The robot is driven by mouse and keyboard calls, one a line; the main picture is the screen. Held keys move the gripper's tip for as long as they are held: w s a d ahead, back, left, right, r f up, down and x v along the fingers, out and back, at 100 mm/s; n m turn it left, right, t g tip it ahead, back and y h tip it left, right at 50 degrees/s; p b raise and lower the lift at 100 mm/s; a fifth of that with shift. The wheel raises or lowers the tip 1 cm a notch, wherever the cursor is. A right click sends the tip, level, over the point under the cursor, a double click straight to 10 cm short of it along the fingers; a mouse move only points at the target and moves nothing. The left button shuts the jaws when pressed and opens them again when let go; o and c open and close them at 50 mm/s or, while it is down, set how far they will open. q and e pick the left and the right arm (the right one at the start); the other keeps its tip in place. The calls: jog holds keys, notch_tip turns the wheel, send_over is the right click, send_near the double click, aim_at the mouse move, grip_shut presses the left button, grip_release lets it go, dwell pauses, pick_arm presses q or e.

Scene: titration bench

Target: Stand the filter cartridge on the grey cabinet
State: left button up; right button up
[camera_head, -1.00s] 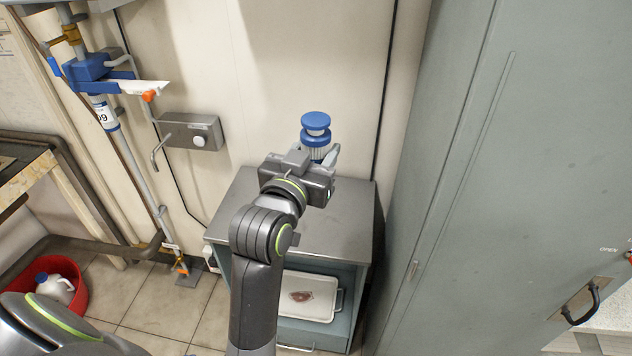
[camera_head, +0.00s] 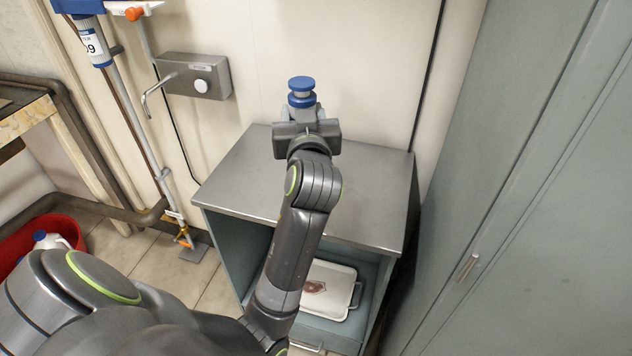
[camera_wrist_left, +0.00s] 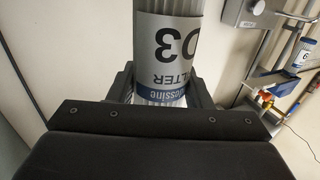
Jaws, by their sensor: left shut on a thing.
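The filter cartridge (camera_head: 301,92) has a blue stepped cap and stands about upright in my left gripper (camera_head: 303,117). The gripper hides most of its body in the head view. In the left wrist view the cartridge (camera_wrist_left: 168,38) shows a white and blue label with "03" and "FILTER", upside down, between the two fingers (camera_wrist_left: 163,88). The grey cabinet (camera_head: 236,184) has a bare metal top. The gripper is over the rear part of this top, near the wall. I cannot tell whether the cartridge's base touches it. My right gripper is not in view.
A white tray (camera_head: 327,306) lies on the cabinet's lower level. A tall grey-green locker (camera_head: 500,170) stands to the right. A wall box with a lever (camera_head: 196,77) and pipes are at the left. A red basin (camera_head: 48,224) with a bottle is on the floor.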

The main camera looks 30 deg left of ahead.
pick_arm(q)
jog(key=shift+w+a+f+n+g+y+b, duration=0.3)
jog(key=shift+a+f+y+b, duration=0.1)
jog(key=shift+a+f, duration=0.15)
notch_tip(320, 180, down, 5)
jog(key=shift+s+f+b, duration=0.1)
jog(key=shift+f+b, duration=0.1)
jog(key=shift+b, duration=0.45)
jog(key=shift+f+b, duration=0.4)
jog(key=shift+f, duration=1.85)
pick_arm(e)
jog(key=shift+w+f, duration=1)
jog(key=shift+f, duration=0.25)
pick_arm(q)
jog(key=shift+f, duration=0.1)
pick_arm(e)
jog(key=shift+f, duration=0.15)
pick_arm(q)
jog(key=o, duration=0.7)
jog(key=shift+f, duration=0.1)
jog(key=o, duration=0.5)
jog(key=shift+c, duration=0.2)
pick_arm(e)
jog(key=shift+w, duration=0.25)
pick_arm(q)
jog(key=shift+r, duration=0.2)
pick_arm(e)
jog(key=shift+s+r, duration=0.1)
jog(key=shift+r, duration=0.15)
